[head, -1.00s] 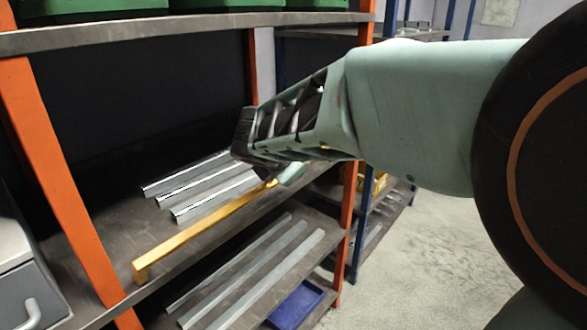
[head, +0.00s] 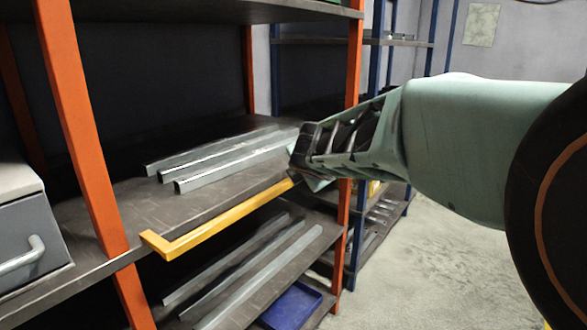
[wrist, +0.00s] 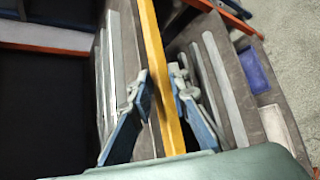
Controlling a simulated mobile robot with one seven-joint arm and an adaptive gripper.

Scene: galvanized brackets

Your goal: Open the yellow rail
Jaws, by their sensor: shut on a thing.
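The yellow rail (head: 215,221) runs along the front of the middle shelf. At its left end a short bent leg reaches back to the shelf edge near the orange post, and the long bar stands out in front of the edge. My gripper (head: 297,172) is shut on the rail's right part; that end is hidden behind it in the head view. In the wrist view the rail (wrist: 152,38) passes between the two fingers of my gripper (wrist: 160,84).
Several grey metal bars (head: 220,160) lie on the middle shelf (head: 130,205) behind the rail. More bars (head: 240,268) and a blue tray (head: 292,306) are on the shelf below. Orange posts (head: 82,130) stand at the shelf ends. A grey drawer box (head: 30,235) is at left. The floor at right is clear.

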